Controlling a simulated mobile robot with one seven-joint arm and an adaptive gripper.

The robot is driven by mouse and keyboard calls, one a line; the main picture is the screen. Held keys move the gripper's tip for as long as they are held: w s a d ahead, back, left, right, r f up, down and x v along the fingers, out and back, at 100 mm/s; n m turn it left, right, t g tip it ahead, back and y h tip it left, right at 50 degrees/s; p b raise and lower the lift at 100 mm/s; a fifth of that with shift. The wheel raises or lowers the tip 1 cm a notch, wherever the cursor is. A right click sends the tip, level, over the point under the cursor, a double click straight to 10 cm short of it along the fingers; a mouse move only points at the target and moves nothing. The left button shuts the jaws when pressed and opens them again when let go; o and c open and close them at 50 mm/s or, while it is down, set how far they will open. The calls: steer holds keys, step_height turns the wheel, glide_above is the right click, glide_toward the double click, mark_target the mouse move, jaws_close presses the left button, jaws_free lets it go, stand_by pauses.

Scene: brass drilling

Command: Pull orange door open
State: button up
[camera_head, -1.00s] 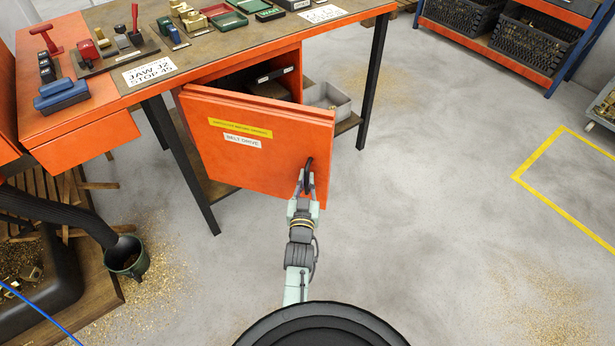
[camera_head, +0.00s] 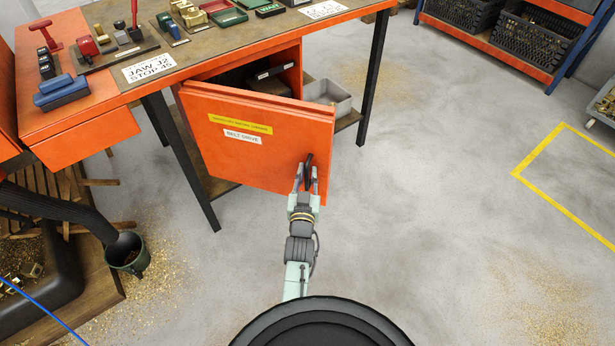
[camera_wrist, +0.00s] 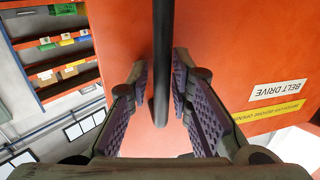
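The orange door (camera_head: 250,160) of the bench cabinet stands swung partly open, with a yellow strip and a white "BELT DRIVE" label on its front. Its dark bar handle (camera_head: 308,170) is near the right edge. My gripper (camera_head: 306,180) is at the handle, with one finger on each side. In the wrist view, the handle (camera_wrist: 163,70) runs between the two purple-padded fingers of my gripper (camera_wrist: 163,95). Gaps show between the pads and the bar, so the fingers look open around it. The orange door front (camera_wrist: 225,50) fills much of that view.
The bench (camera_head: 215,50) bears tools and small trays. A grey bin (camera_head: 328,97) shows behind the door's right edge, near a dark bench leg (camera_head: 374,75). A green bucket (camera_head: 128,255) stands at the left. The floor to the right (camera_head: 440,180) is clear.

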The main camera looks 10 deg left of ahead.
mark_target(309, 143)
step_height(309, 143, up, 9)
steer(key=shift+r, duration=0.1)
stand_by(0.3)
